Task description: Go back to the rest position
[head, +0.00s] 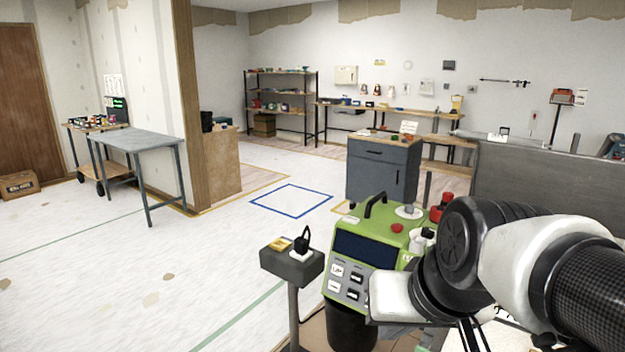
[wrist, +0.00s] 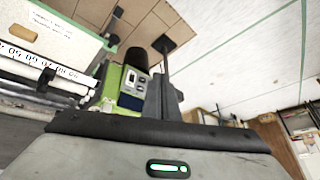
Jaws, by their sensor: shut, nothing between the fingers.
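My arm reaches in from the right edge of the head view, with its white and black joints in front of the green machine (head: 370,255). My gripper's grey body (wrist: 170,152) with a green light fills the bottom of the wrist view; it is shut and empty. Its fingertips cannot be made out clearly. The green machine has a dark screen, buttons, a black handle and a red knob, and it also shows in the wrist view (wrist: 128,88), beyond my gripper.
A grey pedestal (head: 290,264) with a small black device stands left of the machine. A grey cabinet (head: 383,172) and a large grey panel (head: 540,190) stand behind. A blue-grey table (head: 140,142) is at the left. The floor with the blue taped square (head: 291,199) is clear.

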